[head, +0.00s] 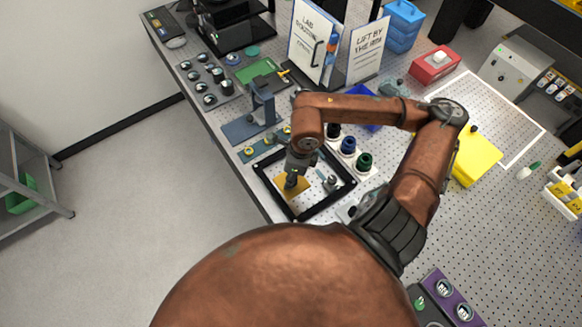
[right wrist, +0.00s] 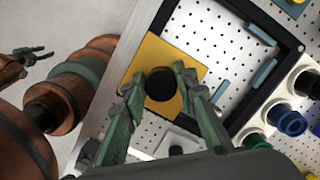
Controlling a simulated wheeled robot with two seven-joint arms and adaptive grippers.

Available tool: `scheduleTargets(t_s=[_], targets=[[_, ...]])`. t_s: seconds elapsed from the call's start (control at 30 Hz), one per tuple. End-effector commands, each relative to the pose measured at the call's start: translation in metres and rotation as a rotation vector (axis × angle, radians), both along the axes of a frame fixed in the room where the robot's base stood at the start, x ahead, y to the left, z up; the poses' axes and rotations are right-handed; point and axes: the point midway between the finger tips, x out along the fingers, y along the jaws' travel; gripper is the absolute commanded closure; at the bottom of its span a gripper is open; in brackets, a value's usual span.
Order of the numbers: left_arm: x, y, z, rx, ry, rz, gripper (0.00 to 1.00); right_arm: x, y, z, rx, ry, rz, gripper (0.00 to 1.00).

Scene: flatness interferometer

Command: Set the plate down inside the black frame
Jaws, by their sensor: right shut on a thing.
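The plate (head: 283,183) is a yellow square with a black round knob in its middle. It also shows in the right wrist view (right wrist: 187,60). My right gripper (head: 291,181) is shut on the knob, with a green finger on either side of it (right wrist: 160,85). The black frame (head: 337,195) lies on the perforated table near its left edge. The plate is over the left part of the frame's opening and hides part of the left bar in the wrist view. I cannot tell its height. My left gripper (right wrist: 27,58) shows small at the wrist view's left edge, outside the table.
Blue-grey pads (right wrist: 263,72) sit inside the frame's opening. Black, blue and green round pieces (head: 348,146) stand just right of the frame. A blue-grey stand (head: 262,105) is behind it. A yellow block (head: 477,160) lies farther right. Floor is open at left.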

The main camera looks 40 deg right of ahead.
Motion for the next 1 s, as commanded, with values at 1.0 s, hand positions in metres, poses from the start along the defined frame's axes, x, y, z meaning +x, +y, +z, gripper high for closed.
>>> scheduleTargets(t_s=[1.0], targets=[[0.005, 0.0, 0.037, 0.0, -0.008, 0.0, 0.6, 0.082, -0.056, -0.111, 0.001, 0.001, 0.002, 1.0]])
